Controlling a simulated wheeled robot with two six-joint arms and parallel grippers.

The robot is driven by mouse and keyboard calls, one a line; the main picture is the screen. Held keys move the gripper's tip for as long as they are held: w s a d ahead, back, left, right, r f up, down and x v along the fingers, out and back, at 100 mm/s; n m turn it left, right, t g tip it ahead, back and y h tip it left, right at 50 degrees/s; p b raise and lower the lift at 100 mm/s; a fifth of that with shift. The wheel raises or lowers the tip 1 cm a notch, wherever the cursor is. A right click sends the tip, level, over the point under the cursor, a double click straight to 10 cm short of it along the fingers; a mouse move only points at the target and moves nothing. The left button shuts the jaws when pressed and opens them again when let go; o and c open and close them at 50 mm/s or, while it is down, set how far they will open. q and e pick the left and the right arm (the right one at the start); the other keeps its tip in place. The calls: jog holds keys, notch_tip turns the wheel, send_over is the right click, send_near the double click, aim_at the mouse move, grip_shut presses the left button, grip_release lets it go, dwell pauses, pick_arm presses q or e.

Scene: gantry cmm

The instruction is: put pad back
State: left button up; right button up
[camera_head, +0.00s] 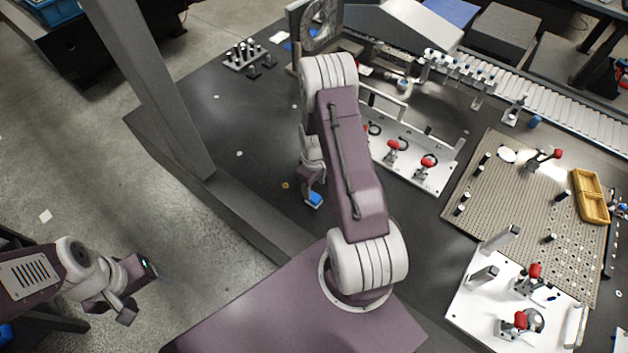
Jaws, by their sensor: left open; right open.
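A small blue block-like piece (314,200), perhaps the pad, is on the dark table near its front edge. My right gripper (312,193) is open and points down right at this blue piece; its fingers partly cover it. I cannot tell whether they touch it. My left gripper (142,292) is open and empty at the lower left, over the grey floor and well away from the table.
A white fixture plate with red-handled clamps (410,160) stands right of my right arm. A perforated plate (530,200), a yellow tray (590,196) and another white clamp plate (515,305) lie further right. A grey gantry post (155,85) rises at left.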

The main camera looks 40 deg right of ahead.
aim_at(314, 197)
jog(key=s+a+r+m, duration=0.1)
jog(key=s+a+r, duration=0.3)
jog(key=a+r, duration=0.3)
jog(key=s+a+r+m+t, duration=0.1)
jog(key=s+a+r, duration=0.4)
jog(key=r, duration=0.6)
jog(key=shift+s+a+r+m, duration=0.3)
jog(key=shift+a+m, duration=0.4)
jog(key=shift+a, duration=0.5)
